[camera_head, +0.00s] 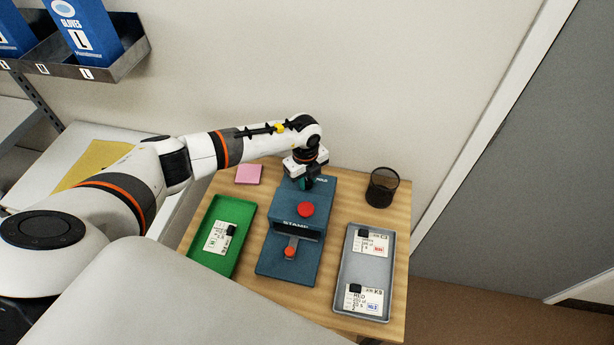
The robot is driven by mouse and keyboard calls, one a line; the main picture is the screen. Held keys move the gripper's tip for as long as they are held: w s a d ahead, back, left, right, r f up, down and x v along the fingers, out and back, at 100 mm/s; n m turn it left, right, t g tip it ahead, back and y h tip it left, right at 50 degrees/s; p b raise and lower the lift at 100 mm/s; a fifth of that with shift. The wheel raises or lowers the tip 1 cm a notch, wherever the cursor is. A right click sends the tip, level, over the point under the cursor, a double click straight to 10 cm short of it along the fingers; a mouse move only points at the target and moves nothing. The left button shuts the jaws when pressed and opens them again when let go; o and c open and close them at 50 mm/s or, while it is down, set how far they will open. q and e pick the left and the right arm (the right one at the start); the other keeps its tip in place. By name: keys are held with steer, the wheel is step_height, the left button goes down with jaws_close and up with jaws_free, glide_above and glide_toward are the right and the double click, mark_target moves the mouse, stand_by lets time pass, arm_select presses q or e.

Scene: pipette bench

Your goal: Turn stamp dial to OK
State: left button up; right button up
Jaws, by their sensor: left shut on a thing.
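The blue stamp machine (262,251) stands in the middle of the wooden table, with a red round button (306,209) on top. A small orange-red knob (290,251) sits at its front below the word STAMP. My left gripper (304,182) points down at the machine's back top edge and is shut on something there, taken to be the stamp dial. The dial is mostly hidden under the gripper, and its setting cannot be read. My right gripper is not in view.
A green tray (210,216) with a label card lies left of the machine. A grey tray (346,268) with two label cards lies right. A black mesh cup (382,188) stands at the back right. A pink note pad (248,174) lies at the back left.

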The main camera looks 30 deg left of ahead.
mark_target(306, 182)
arm_select(q)
steer(key=shift+w+r+n, duration=0.1)
steer(key=shift+n, duration=0.8)
steer(key=o, duration=1)
steer(key=shift+s+a+r+b, duration=0.15)
steer(key=shift+r+b, duration=0.6)
steer(key=shift+r, duration=2.25)
steer(key=shift+s+d+r+b, duration=0.15)
steer(key=shift+r+b, duration=0.6)
steer(key=shift+r, duration=2.25)
steer(key=shift+a, duration=0.1)
